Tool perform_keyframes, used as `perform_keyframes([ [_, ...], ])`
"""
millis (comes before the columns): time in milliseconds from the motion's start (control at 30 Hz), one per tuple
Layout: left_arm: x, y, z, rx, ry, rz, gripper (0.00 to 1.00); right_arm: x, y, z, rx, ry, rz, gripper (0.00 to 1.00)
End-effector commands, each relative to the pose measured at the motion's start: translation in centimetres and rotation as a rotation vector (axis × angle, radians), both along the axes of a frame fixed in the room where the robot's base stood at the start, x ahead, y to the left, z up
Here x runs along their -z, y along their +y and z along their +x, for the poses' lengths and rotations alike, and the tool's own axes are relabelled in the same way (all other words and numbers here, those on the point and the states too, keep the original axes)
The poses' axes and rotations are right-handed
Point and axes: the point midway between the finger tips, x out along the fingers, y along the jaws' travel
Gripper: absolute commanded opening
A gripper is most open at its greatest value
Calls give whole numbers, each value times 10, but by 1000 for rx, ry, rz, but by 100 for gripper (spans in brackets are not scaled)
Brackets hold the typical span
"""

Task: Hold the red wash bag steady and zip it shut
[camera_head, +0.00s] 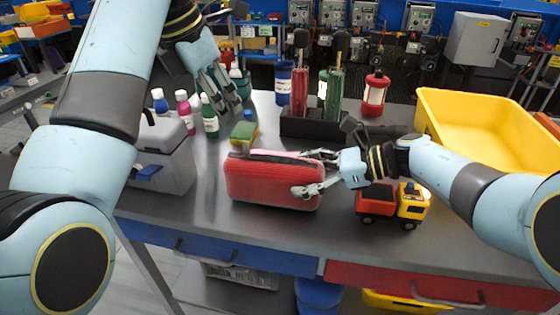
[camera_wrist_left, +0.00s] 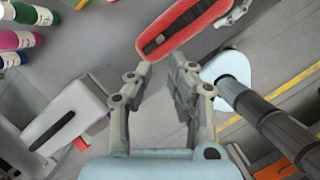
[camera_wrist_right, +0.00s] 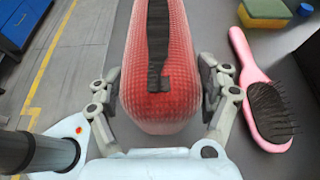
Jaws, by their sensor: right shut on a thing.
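The red wash bag (camera_head: 268,185) lies on the grey table with a dark zip strip along its top, clear in the right wrist view (camera_wrist_right: 180,100). A small dark piece, perhaps the zip pull, sits on the strip near my right gripper. My right gripper (camera_head: 312,178) is shut on the bag's right end, one finger on each side. My left gripper (camera_head: 225,88) is up behind and left of the bag, apart from it. Its fingers (camera_wrist_left: 162,68) are spread and empty in the left wrist view, with the bag (camera_wrist_left: 205,18) beyond them.
A pink hairbrush (camera_wrist_right: 255,85) lies close behind the bag, near a yellow-green sponge (camera_head: 243,131). Several bottles (camera_head: 209,118) and a grey box (camera_head: 165,150) stand left. A toy truck (camera_head: 376,204) stands right, before a yellow bin (camera_head: 490,112). The front table edge is clear.

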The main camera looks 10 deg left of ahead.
Motion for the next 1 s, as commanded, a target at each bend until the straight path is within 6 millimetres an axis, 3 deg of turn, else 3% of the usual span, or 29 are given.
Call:
perform_keyframes([
  [33,0,0,1,49,-15,11,10,0,0,0,0,-1,0,29],
  [100,-1,-3,2,160,-52,29,1,0,0,0,0,-1,0,29],
  [267,-6,-14,7,554,-197,74,0,0,0,0,0,-1,0,29],
  [467,-7,-13,12,1080,-429,171,0,0,0,0,0,-1,0,29],
  [767,-5,13,14,1800,-811,393,0,0,0,0,1,-1,0,29],
  [1000,0,54,9,2202,-1045,590,0,0,0,0,1,-1,0,29],
])
